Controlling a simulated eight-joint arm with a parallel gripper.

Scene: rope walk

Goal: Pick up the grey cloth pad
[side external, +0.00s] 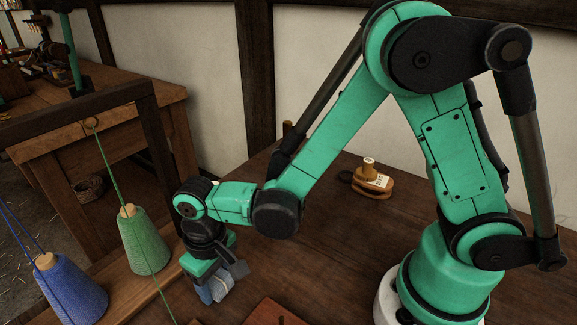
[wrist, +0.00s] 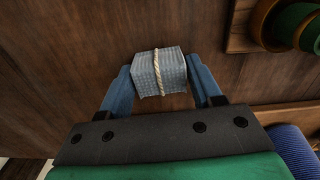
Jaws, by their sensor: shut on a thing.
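The grey cloth pad (wrist: 158,72) is a small folded block with a pale cord tied around its middle. In the wrist view it sits between the two blue fingers of my gripper (wrist: 160,88), which is shut on it. In the side external view my gripper (side external: 222,284) points down low over the wooden table, left of my arm's base. The pad is small there and partly hidden by the fingers. I cannot tell whether it touches the table top.
A green thread cone (side external: 143,240) and a blue thread cone (side external: 72,289) stand left of my gripper, with taut threads rising from them. A wooden tool with a white label (side external: 372,180) lies farther back. A reddish-brown item (side external: 275,314) lies at the front edge. Between them the table is bare.

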